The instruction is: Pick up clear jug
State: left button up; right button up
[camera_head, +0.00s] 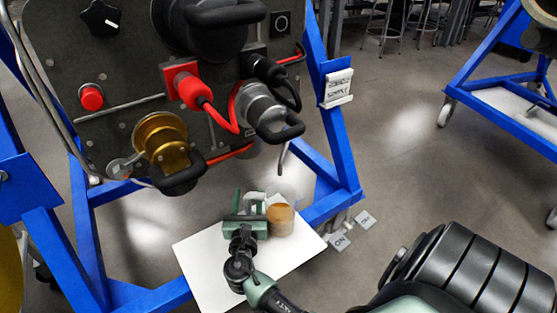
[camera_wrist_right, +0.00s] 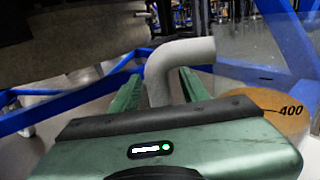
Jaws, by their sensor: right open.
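The clear jug (camera_head: 281,218) stands on the white board in the head view, with amber-brown liquid in its lower part. My right gripper (camera_head: 250,198) is directly left of the jug, with its green fingers open. In the right wrist view the jug (camera_wrist_right: 285,115) fills the right side, with a "400" mark on its wall. A pale grey bent bar (camera_wrist_right: 160,75), which looks like the jug's handle, stands between the open fingers of the right gripper (camera_wrist_right: 158,82). I cannot tell whether the fingers touch it. My left gripper is not in view.
The white board (camera_head: 205,265) lies low at the blue stand's frame (camera_head: 332,207). The dark panel (camera_head: 130,75) with valves, red plug and black handles overhangs the jug. Small labelled tags (camera_head: 340,241) lie right of the board. The floor to the right is clear; another blue stand (camera_head: 480,65) stands beyond.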

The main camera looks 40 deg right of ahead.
jog(key=shift+w+d, duration=0.1)
grip_shut()
dwell(1.4)
